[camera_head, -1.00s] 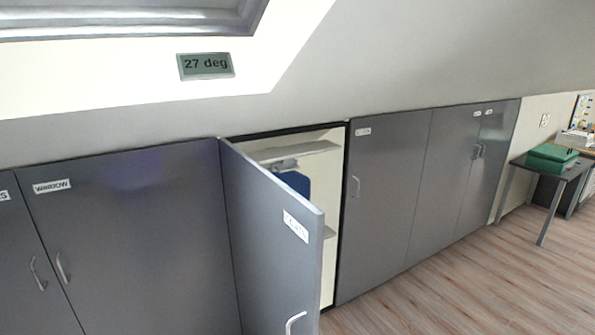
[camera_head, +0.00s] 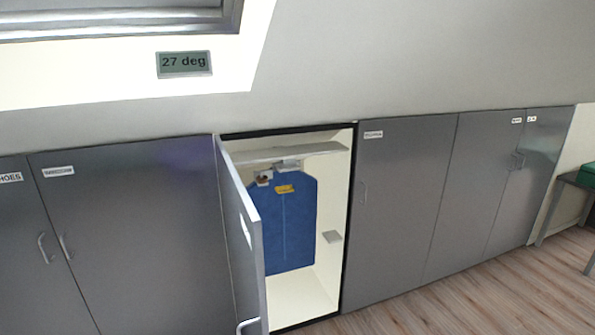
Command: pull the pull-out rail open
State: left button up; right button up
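The open cupboard compartment (camera_head: 325,270) in the middle of the grey row has a cream inside. A blue garment bag (camera_head: 290,225) with a small yellow label hangs in it. Above the bag, under the shelf (camera_head: 280,153), is a pale metal fitting (camera_head: 289,165), which looks like the front of the pull-out rail. The rail appears pushed in; its length behind the bag is hidden. The hinged door (camera_head: 246,240) stands open on the left side and covers part of the compartment. Neither of my grippers shows in the head view.
Closed grey doors with handles stand on both sides, including a wide one (camera_head: 140,230) at left and one (camera_head: 395,210) at right. A sloped ceiling hangs above. Bare wooden floor (camera_head: 480,300) lies at front right. A table with a green box (camera_head: 585,176) stands far right.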

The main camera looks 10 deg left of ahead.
aim_at(289, 219)
jog(key=i+l, duration=0.1)
jog(key=l, duration=0.25)
jog(key=i+l+u, duration=0.15)
jog(key=l, duration=0.55)
jog(key=i+l+u, duration=0.15)
jog(key=i+l, duration=0.2)
jog(key=i+l+u, duration=0.2)
jog(key=i+l, duration=0.15)
jog(key=l, duration=0.25)
